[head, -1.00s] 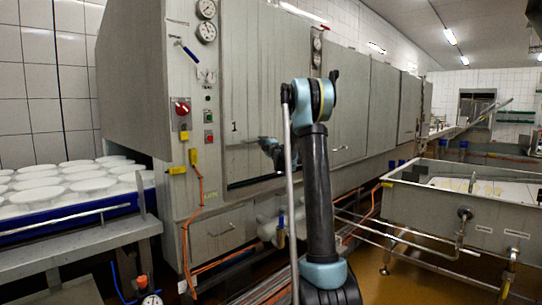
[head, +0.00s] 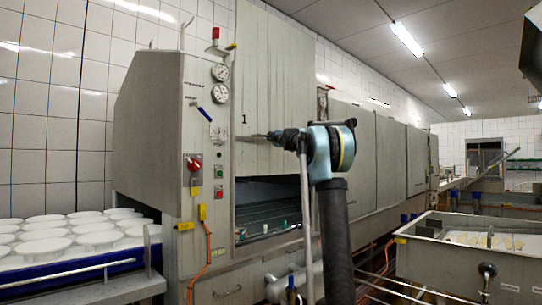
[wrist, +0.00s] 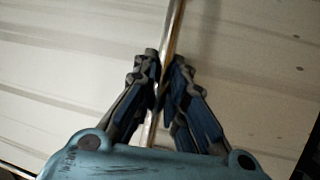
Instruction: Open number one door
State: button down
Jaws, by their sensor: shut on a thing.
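The number one door (head: 272,75) is a grey metal panel marked "1" on the front of the long machine. It is raised, and an open gap (head: 262,192) shows below its lower edge with a dark interior. My gripper (head: 268,137) is at the lower part of the door, partly hidden behind my own arm in the head view. In the wrist view my gripper (wrist: 165,72) is shut on a thin metal bar handle (wrist: 175,18) that runs across the pale door surface.
A control panel with gauges (head: 220,82) and a red switch (head: 194,164) is left of the door. White round moulds (head: 45,247) stand on a table at left. A steel vat (head: 465,265) stands at right. More closed doors (head: 390,160) continue rightward.

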send_near(269, 120)
jog(key=x, duration=0.5)
jog(key=shift+d, duration=0.15)
jog(key=c, duration=1.6)
grip_release()
jog(key=shift+w+f, duration=0.15)
jog(key=v, duration=1.2)
